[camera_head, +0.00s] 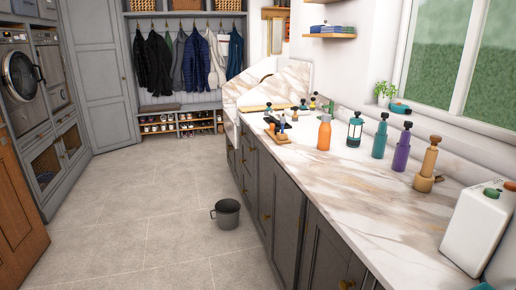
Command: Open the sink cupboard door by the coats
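The grey sink cupboard (231,152) is at the far end of the counter run on the right, under the white sink (231,112). It is the end nearest the coats (187,60), which hang on the back wall. I see its front at a steep angle, and its door looks shut and flush with the other fronts. Its handle is too small to make out clearly. Neither of my grippers is in view.
A dark bucket (227,214) stands on the floor near the cupboard fronts. The tiled floor (150,200) is otherwise clear. Bottles, including an orange one (324,133), stand on the marble counter (345,185). Washing machines (22,78) line the left.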

